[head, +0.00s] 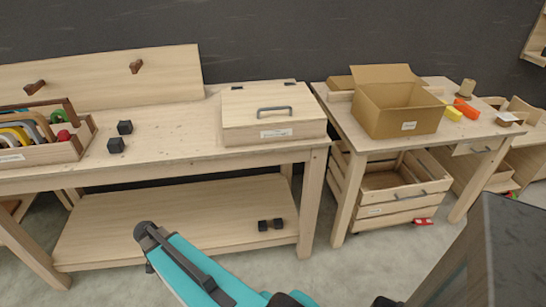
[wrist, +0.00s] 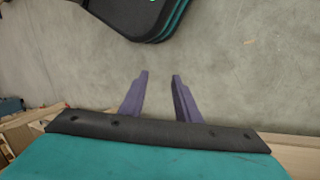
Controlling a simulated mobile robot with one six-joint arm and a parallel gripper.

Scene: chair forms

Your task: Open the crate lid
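The light wooden crate (head: 300,131) stands on the right end of the long workbench in the head view. Its flat lid (head: 245,103) is shut, with a dark grey bar handle (head: 274,109) near the front edge and two dark hinge-like pieces at the back. A white label is on its front. My gripper (wrist: 160,75) shows in the wrist view with two purple fingers apart and nothing between them. It points over bare grey floor, away from the crate. In the head view my teal arm is low in front of the bench, and the fingers cannot be made out.
The long workbench (head: 180,150) holds two black cubes and a divided tray (head: 45,153) left of the crate. A second table (head: 350,130) at right carries an open cardboard box (head: 400,118). A slatted crate (head: 385,207) sits beneath it. Floor in front is clear.

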